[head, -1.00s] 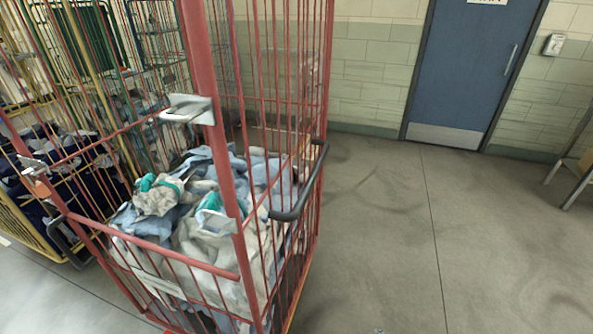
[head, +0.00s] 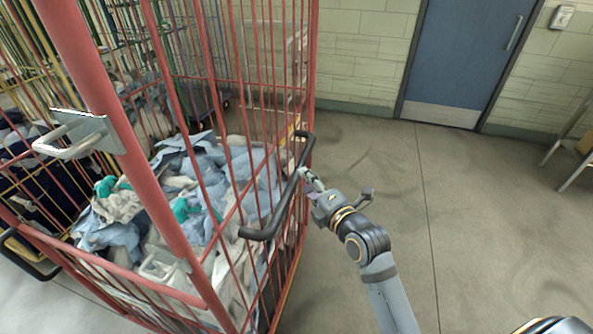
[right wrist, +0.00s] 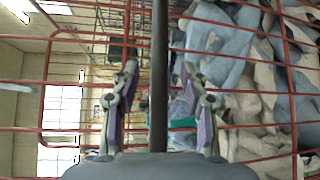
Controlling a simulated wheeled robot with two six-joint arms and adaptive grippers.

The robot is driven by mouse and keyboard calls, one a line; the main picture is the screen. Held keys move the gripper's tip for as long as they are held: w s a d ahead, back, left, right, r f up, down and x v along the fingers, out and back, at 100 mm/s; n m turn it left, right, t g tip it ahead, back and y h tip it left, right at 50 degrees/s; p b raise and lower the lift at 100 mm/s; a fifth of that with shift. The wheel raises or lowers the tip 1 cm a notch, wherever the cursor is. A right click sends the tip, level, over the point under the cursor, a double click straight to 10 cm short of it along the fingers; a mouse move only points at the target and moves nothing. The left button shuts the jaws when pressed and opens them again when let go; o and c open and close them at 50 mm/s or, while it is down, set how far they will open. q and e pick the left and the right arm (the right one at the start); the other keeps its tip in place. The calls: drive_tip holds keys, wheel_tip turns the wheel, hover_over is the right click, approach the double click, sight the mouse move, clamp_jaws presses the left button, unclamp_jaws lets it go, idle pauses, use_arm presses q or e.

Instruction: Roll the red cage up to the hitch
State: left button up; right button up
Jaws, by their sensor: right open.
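The red cage (head: 128,175) stands close on the left in the head view, full of blue and white cloth with some green pieces. A black bar handle (head: 268,222) is fixed to its right side. My right gripper (head: 309,178) is open beside that handle. In the right wrist view the black handle (right wrist: 159,75) runs between the open fingers of my right gripper (right wrist: 160,72), with red bars and cloth behind; contact is not clear. A metal bracket (head: 85,135) sits on the cage's near post. I see no hitch that I can identify. My left gripper is out of view.
Yellow and green cages (head: 95,45) stand behind and left of the red one. A blue door (head: 470,60) is in the tiled back wall. A metal-legged stand (head: 575,150) is at the right edge. The floor (head: 460,220) between is clear.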

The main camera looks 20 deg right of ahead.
drive_tip(key=x, duration=0.6)
drive_tip(key=shift+p, duration=0.4)
clamp_jaws()
